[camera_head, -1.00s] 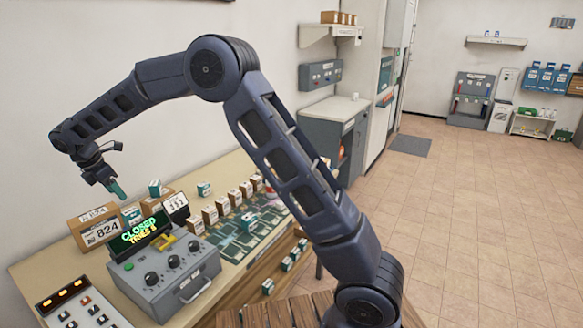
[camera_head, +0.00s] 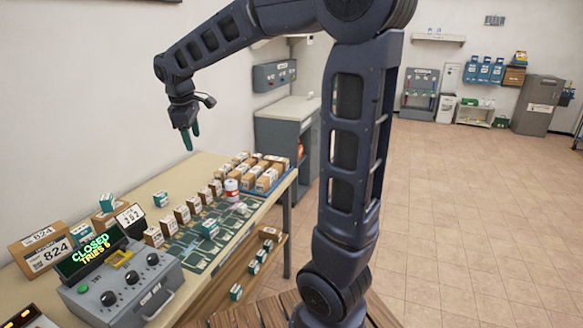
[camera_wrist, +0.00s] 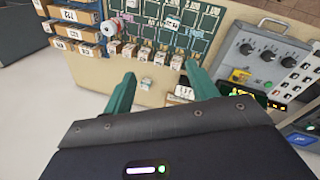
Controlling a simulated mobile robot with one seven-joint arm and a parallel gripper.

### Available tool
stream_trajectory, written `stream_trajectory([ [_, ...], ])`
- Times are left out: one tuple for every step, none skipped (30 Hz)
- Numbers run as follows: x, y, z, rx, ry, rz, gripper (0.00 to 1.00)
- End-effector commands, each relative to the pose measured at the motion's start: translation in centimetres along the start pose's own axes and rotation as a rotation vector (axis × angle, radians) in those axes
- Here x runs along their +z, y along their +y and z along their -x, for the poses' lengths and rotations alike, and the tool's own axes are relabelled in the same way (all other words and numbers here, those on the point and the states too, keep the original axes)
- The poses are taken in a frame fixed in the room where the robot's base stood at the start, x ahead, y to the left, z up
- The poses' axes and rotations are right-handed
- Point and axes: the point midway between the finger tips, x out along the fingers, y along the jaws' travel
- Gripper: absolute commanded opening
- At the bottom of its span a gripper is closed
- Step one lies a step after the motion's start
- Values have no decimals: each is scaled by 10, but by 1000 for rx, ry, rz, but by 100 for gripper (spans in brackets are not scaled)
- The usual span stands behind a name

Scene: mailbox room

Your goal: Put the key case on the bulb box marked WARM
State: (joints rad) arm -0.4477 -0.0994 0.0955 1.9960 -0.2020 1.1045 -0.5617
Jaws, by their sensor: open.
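My gripper (camera_head: 190,140) hangs open and empty above the workbench (camera_head: 196,166), fingers pointing down. In the wrist view its two green fingers (camera_wrist: 162,88) are spread apart, with a small pale box (camera_wrist: 147,84) on the bench seen between them. A row of small brown-and-white boxes (camera_head: 181,214) stands along a green mat (camera_head: 200,256); the row also shows in the wrist view (camera_wrist: 130,51). Their lettering is too small to read, so I cannot tell which is marked WARM. I cannot clearly pick out the key case. A teal-and-white box (camera_head: 209,228) sits on the mat.
A grey control box (camera_head: 118,285) with a green "CLOSED TRIES 6" display (camera_head: 88,255) stands at the near end. A red-and-white can (camera_head: 231,190) stands near a blue tray (camera_head: 283,182) of cartons at the far end. Tiled floor (camera_head: 460,220) is clear at right.

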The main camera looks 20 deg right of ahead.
Motion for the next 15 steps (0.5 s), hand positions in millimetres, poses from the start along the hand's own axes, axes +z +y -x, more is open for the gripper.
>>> stream_trajectory([
  [23, 1, 4, 5, 9, -65, 58],
  [36, 0, 6, 7, 14, -104, 58],
  [52, -1, 7, 8, 21, -157, 58],
  [64, -3, 8, 8, 26, -196, 58],
  [76, -4, 9, 10, 31, -236, 58],
  [92, -7, 10, 12, 38, -288, 58],
  [103, -9, 10, 13, 44, -328, 58],
  [114, -12, 10, 13, 50, -368, 58],
  [129, -16, 10, 15, 58, -419, 58],
  [140, -20, 10, 16, 63, -458, 58],
  [150, -23, 10, 18, 70, -498, 58],
  [164, -28, 10, 19, 78, -551, 58],
  [174, -33, 9, 19, 85, -590, 58],
  [184, -37, 8, 22, 92, -630, 58],
  [197, -43, 7, 23, 101, -681, 58],
])
